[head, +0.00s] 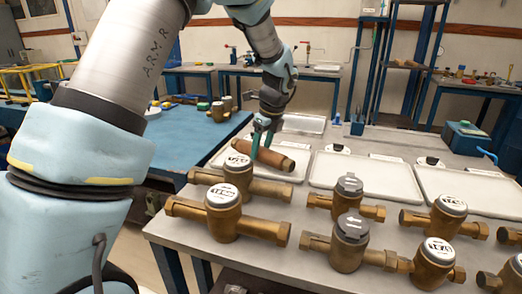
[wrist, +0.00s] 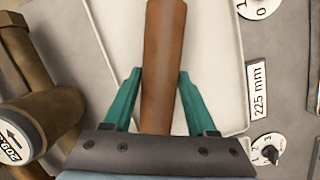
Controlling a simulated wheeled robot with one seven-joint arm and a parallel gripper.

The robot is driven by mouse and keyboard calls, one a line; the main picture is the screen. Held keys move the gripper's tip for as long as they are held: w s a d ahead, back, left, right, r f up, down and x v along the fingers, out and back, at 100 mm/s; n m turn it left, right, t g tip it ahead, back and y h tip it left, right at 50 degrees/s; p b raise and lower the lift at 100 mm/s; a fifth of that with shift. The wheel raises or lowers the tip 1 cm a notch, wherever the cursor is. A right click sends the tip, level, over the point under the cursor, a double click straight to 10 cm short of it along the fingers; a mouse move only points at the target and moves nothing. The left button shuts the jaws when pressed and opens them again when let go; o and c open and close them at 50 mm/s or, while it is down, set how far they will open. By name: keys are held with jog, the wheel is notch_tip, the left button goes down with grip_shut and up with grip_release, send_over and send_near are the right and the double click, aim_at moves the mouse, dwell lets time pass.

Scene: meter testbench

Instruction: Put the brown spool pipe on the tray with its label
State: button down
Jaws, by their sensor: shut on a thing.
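The brown spool pipe (head: 274,156) is between the fingers of my gripper (head: 264,128), which is shut on it. The pipe lies over the left white tray (head: 219,161); I cannot tell whether it touches the tray. In the wrist view the pipe (wrist: 161,60) runs up the picture between the green fingers (wrist: 157,75), above the pale tray (wrist: 215,60). A label reading "225 mm" (wrist: 258,91) is beside that tray's right edge. Two more white trays, middle (head: 360,177) and right (head: 455,188), stand empty; their labels are too small to read.
Several brass meters stand close in front of the trays, one (head: 238,174) near the pipe's lower left. A meter (wrist: 40,125) also shows left in the wrist view. Round dials (wrist: 265,150) sit beside the tray. A blue bench (head: 190,135) is at the left.

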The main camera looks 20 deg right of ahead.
aim_at(269, 150)
jog(key=shift+f, duration=0.45)
jog(key=shift+f, duration=0.1)
jog(key=shift+c, duration=1)
grip_release()
jog(key=b+v, duration=0.1)
jog(key=v, duration=1.1)
jog(key=shift+b, duration=0.3)
